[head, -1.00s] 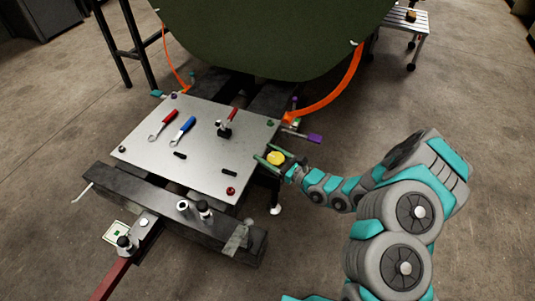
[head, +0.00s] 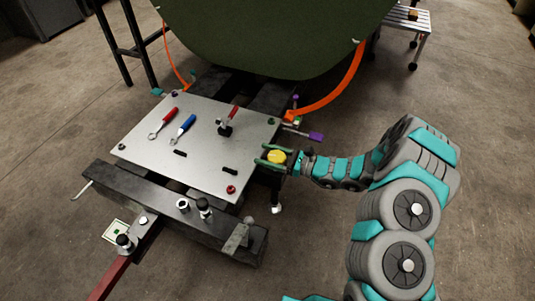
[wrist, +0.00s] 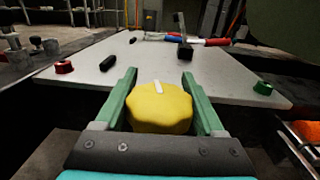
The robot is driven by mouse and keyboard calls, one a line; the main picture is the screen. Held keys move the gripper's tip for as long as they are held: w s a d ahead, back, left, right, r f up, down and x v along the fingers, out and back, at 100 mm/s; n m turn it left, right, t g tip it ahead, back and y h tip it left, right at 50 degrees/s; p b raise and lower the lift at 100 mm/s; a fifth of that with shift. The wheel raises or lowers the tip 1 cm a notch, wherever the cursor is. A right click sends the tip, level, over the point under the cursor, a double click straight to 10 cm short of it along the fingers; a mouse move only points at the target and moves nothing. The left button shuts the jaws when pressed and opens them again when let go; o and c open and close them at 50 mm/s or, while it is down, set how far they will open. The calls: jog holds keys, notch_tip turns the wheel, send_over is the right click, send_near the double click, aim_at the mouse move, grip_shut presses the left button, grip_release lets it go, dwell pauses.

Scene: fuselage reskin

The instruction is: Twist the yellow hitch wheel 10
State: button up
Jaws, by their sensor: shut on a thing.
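The yellow hitch wheel (head: 277,156) is a lobed knob at the right edge of the grey plate. In the wrist view the yellow wheel (wrist: 159,107) sits between the two green fingers, with a pale mark on its top near the far side. My gripper (head: 273,156) reaches in from the right, its fingers on both sides of the wheel. In the wrist view my gripper (wrist: 160,88) is shut on the wheel. The wheel's lower part and mount are hidden.
The grey plate (head: 150,145) carries a red-handled wrench (head: 163,123), a blue-handled wrench (head: 183,129), a red-handled clamp (head: 228,122), black pegs and small knobs. A purple-ended lever (head: 315,136) sticks out just beyond my gripper. An orange strap (head: 340,88) and green panel (head: 270,35) are behind.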

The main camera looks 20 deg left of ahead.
jog(key=n+g, duration=0.2)
jog(key=g, duration=0.1)
jog(key=s+n+g+h, duration=0.1)
jog(key=n+g, duration=0.1)
jog(key=g, duration=0.2)
jog(key=shift+s+d+f+n, duration=0.15)
jog(key=shift+n, duration=0.15)
jog(key=shift+s+d+n+g+h, duration=0.1)
jog(key=shift+s+n+g+h, duration=0.1)
jog(key=shift+n+g+h, duration=0.6)
jog(key=shift+s+d+n+g+h, duration=0.15)
jog(key=shift+n+g+h, duration=0.35)
jog(key=shift+g, duration=0.55)
jog(key=shift+s+d+n+g+h, duration=0.1)
jog(key=shift+s+n+g+h, duration=0.1)
jog(key=shift+n+g+h, duration=0.5)
jog(key=shift+g, duration=0.35)
jog(key=o, duration=1.4)
jog(key=shift+c, duration=0.2)
